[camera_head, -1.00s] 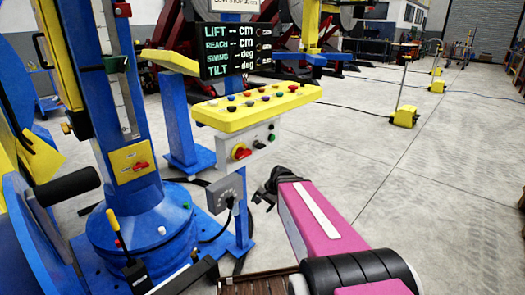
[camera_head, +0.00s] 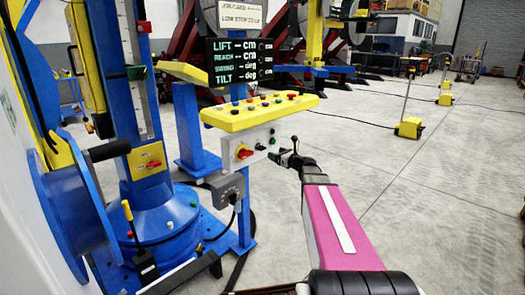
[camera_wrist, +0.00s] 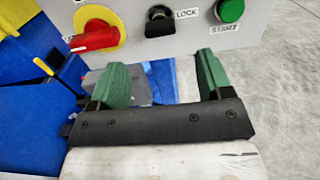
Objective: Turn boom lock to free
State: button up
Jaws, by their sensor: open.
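A grey control box (camera_head: 250,140) hangs below a yellow button console. In the wrist view, a black knob (camera_wrist: 160,22) sits on the box front (camera_wrist: 262,22) beside the word LOCK; it also shows in the head view (camera_head: 261,147). The rest of its label is not readable. My gripper (camera_wrist: 162,78) has its two green fingers spread wide, with nothing between them. The fingers lie just below the knob in the wrist view, apart from it. In the head view, my gripper (camera_head: 287,157) is at the right side of the box.
Left of the knob is a red rotary switch (camera_wrist: 97,36) on a yellow disc; right is a green START button (camera_wrist: 230,10). A yellow console (camera_head: 258,112) with several buttons juts out above. A blue column (camera_head: 150,185) stands left. Open floor (camera_head: 420,200) lies right.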

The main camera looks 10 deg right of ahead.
aim_at(264, 149)
jog(key=x, duration=1)
jog(key=shift+a, duration=0.1)
jog(key=c, duration=0.9)
